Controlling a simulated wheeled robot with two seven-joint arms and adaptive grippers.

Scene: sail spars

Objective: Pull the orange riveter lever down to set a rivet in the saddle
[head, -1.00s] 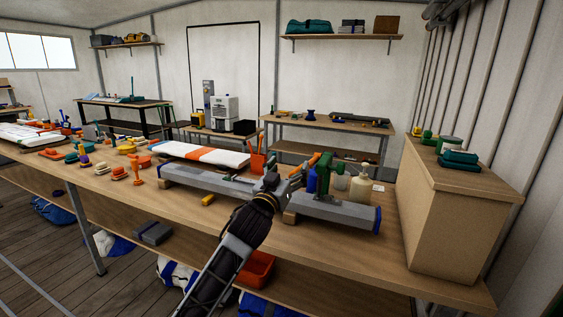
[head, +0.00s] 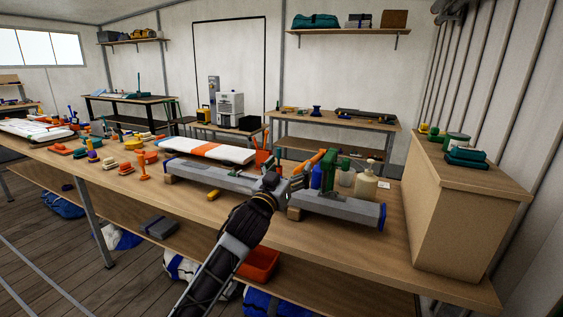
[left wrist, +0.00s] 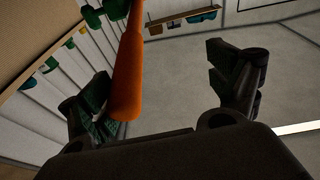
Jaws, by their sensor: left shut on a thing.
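The orange riveter lever (head: 328,160) slants beside a green riveter body (head: 342,164) over the right part of the grey spar (head: 345,208). In the left wrist view the lever (left wrist: 127,75) runs down between my fingers, close to the left one, with a bit of green at its top. My left gripper (head: 292,181) is at the spar, at the lower left of the lever, and is shut on the lever. The contact is hard to see. The saddle and the rivet cannot be made out. My right gripper is not in view.
Several small coloured parts lie at the left of the bench. A plywood cabinet (head: 465,225) closes the right side.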

